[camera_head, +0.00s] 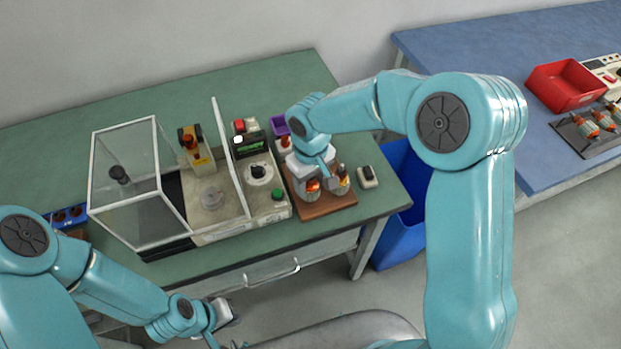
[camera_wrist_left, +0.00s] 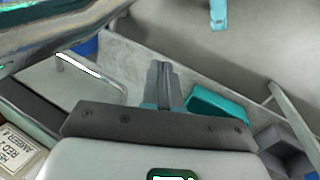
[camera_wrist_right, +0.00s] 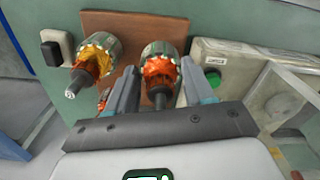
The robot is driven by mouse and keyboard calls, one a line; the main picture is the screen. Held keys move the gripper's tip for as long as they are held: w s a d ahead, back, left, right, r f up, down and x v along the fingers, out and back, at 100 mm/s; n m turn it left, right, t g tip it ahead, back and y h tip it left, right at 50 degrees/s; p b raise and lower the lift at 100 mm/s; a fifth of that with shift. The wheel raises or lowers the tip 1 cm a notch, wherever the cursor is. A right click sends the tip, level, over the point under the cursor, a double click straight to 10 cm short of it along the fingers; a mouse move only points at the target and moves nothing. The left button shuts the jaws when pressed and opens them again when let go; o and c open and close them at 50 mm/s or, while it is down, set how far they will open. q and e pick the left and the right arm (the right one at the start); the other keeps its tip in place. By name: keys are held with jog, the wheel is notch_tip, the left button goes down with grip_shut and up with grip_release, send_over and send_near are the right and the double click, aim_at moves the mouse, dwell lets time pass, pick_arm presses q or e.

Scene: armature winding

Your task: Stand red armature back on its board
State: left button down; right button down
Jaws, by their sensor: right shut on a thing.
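The red armature (camera_wrist_right: 160,70) has red-orange windings, a grey core and a dark shaft. My right gripper (camera_wrist_right: 150,92) is shut on it, with one finger on each side. In the head view the red armature (camera_head: 313,186) is at the brown board (camera_head: 332,206), with its shaft end up; I cannot tell if it touches the board. A second armature with amber windings (camera_wrist_right: 96,54) stands beside it on the board (camera_wrist_right: 130,25). Another orange part is mostly hidden behind the finger. My left gripper (camera_wrist_left: 162,85) is shut and empty, low in front of the bench.
The winding machine with clear guard (camera_head: 125,185) is left of the board. A small black-and-white device (camera_head: 367,176) lies to the right, near the bench edge. A purple bin (camera_head: 279,125) is behind. A blue bin (camera_head: 400,235) stands below. A red tray (camera_head: 565,86) is on the blue bench.

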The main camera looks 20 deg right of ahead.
jog(key=shift+f+b, duration=0.6)
jog(key=shift+f, duration=0.15)
jog(key=shift+c, duration=1.7)
grip_release()
jog(key=shift+r+p, duration=1.55)
jog(key=shift+r, duration=0.75)
